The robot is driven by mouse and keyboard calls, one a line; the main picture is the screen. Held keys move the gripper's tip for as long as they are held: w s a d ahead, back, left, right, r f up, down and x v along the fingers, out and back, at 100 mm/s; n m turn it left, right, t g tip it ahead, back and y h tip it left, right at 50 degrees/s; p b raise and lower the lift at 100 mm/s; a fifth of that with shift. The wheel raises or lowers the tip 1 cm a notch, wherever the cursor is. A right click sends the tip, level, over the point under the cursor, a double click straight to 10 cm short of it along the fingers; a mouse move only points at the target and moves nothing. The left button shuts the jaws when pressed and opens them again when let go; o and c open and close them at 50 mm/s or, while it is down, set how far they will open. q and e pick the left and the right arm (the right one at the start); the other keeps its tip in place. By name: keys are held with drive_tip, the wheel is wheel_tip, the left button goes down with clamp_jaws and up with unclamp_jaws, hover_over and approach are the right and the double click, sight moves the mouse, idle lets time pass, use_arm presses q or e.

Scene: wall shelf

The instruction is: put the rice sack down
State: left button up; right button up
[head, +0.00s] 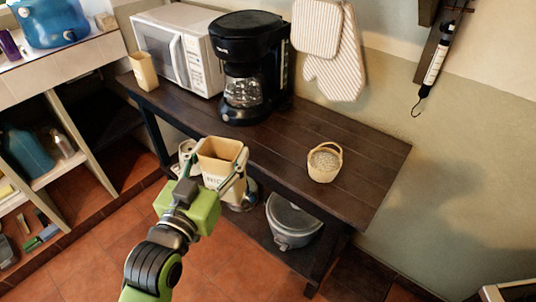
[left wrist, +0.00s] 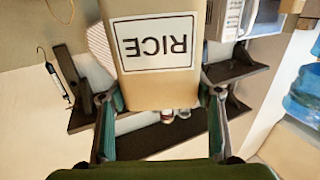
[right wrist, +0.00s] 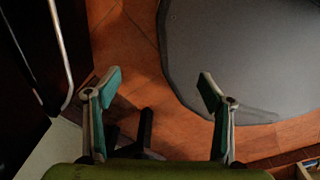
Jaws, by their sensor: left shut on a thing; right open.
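The rice sack (head: 222,164) is a tan, upright, bag-like block in front of the dark wooden table (head: 365,150) in the head view. My left gripper (head: 218,172) is shut on it, one finger on each side. In the left wrist view the sack (left wrist: 155,85) shows its white RICE label upside down between the fingers. The sack appears held near the table's front edge; I cannot tell its exact height. The sack's underside is hidden. My right gripper (right wrist: 160,85) is open and empty in the right wrist view, above the tiled floor.
On the table stand a white microwave (head: 180,48), a black coffee maker (head: 245,40), a tan container (head: 143,72) and a small handled basket (head: 325,165). The tabletop between coffee maker and basket is clear. A grey lidded pot (head: 292,222) sits on the lower shelf.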

use_arm(q)
drive_tip(key=w+d+r+m+g+h+b, duration=0.2)
drive_tip(key=w+d+r+m+h+b, duration=0.15)
drive_tip(key=w+d+r+h, duration=0.3)
drive_tip(key=w+d+f+p, duration=0.1)
drive_tip(key=w+d+f, duration=0.4)
drive_tip(key=w+f, duration=0.7)
drive_tip(key=shift+w+d+f+m+g+p, duration=0.15)
drive_tip(key=shift+w+f+m+g+p, duration=0.25)
drive_tip(key=shift+w, duration=0.7)
use_arm(e)
drive_tip(key=shift+s+f, duration=0.25)
drive_tip(key=shift+f, duration=0.35)
drive_tip(key=shift+s+f, duration=0.2)
drive_tip(key=shift+f, duration=0.35)
use_arm(q)
drive_tip(key=o, duration=1.6)
drive_tip(key=shift+f, duration=0.15)
drive_tip(key=shift+c, duration=0.2)
drive_tip(key=o, duration=0.4)
use_arm(e)
drive_tip(key=shift+f, duration=0.1)
use_arm(q)
drive_tip(key=shift+s+r, duration=0.1)
drive_tip(key=shift+r, duration=0.1)
